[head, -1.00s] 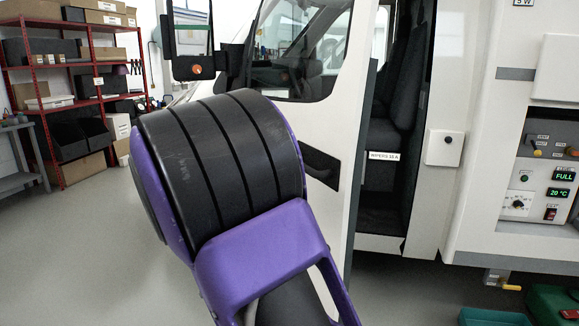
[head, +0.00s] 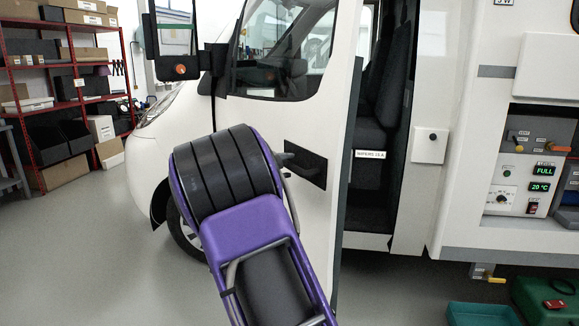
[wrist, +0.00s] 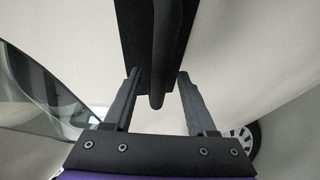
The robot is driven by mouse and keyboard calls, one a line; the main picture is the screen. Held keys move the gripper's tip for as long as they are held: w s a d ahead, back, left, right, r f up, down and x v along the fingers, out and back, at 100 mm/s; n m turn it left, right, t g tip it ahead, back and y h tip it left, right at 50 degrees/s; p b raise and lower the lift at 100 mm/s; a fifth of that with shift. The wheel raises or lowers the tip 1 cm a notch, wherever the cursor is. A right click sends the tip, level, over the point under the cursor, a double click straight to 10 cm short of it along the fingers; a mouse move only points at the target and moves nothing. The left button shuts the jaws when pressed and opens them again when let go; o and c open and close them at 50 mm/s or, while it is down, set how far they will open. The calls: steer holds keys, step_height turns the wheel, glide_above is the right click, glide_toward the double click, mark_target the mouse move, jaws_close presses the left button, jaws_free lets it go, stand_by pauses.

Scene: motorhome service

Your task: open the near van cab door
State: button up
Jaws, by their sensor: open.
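The near van cab door (head: 315,130) is white and stands partly open; a gap at its rear edge shows the dark seat inside. Its black handle (head: 303,164) sits on a dark recessed plate, partly hidden by my arm in the head view. In the wrist view the handle bar (wrist: 165,50) runs down from the top, its end between the fingertips. My gripper (wrist: 158,82) is open, one finger on each side of the bar, with gaps visible. Whether either finger touches it I cannot tell.
The door mirror (head: 172,45) sticks out at upper left. A service panel (head: 530,165) is in the van side at right. Green crates (head: 484,314) are on the floor at lower right. A red shelf rack (head: 60,100) stands at left. Grey floor at left is free.

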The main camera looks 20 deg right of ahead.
steer(key=shift+x, duration=1.1)
jaws_close()
stand_by(0.7)
